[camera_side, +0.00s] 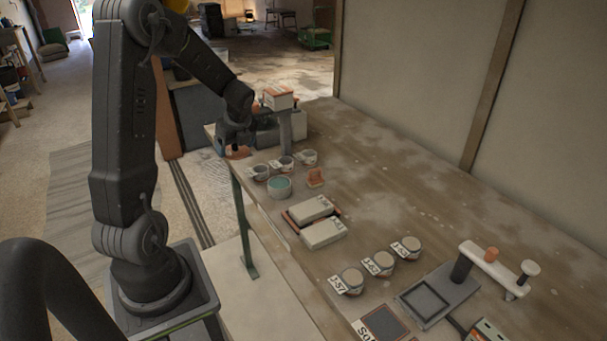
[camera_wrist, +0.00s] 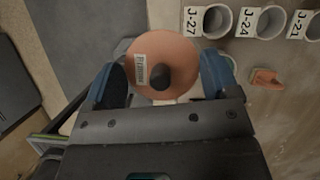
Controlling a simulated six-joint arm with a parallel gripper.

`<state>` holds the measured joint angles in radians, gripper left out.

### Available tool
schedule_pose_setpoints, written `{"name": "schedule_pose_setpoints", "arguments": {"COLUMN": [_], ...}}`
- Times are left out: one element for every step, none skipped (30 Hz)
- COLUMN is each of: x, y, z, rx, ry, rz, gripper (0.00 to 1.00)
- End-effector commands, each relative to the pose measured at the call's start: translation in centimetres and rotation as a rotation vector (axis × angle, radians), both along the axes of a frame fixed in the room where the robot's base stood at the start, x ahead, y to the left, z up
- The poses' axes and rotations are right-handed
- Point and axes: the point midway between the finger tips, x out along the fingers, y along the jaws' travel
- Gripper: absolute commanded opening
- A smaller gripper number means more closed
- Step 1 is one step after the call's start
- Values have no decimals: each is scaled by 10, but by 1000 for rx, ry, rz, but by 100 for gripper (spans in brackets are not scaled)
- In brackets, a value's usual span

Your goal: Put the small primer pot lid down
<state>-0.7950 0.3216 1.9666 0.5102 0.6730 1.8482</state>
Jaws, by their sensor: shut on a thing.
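Several small cups tagged J-27 (camera_wrist: 217,20), J-24 and J-21 stand in a row close by. A terracotta block (camera_side: 316,177) lies beside the teal pot. Pale boxes (camera_side: 323,233) and more tagged pots are farther along the bench (camera_side: 385,155). The bench's wall side is bare.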

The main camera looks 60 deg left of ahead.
Motion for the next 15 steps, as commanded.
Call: {"name": "schedule_pose_setpoints", "arguments": {"x": [2,5,11,17,25,38,48,60,76,88,100,115,126,136,149], "y": [-1,-2,-4,-6,-9,-14,-19,-25,-34,-41,-49,-60,-68,-76,-87], "z": [0,0,-1,-2,-3,-5,-7,-9,-11,-13,-16,-18,-20,-22,-25], "rx": [0,-1,-1,-2,-3,-3,-4,-4,-5,-5,-6,-6,-6,-5,-5], "ry": [0,0,-1,-1,0,0,-1,0,0,-1,0,0,1,1,-1], "rz": [-8,-17,-38,-58,-82,-123,-159,-198,-252,-293,-335,-388,-428,-466,-513], "gripper": [59,59,59,59,59,59,59,59,59,59,59,59,59,59,59]}}
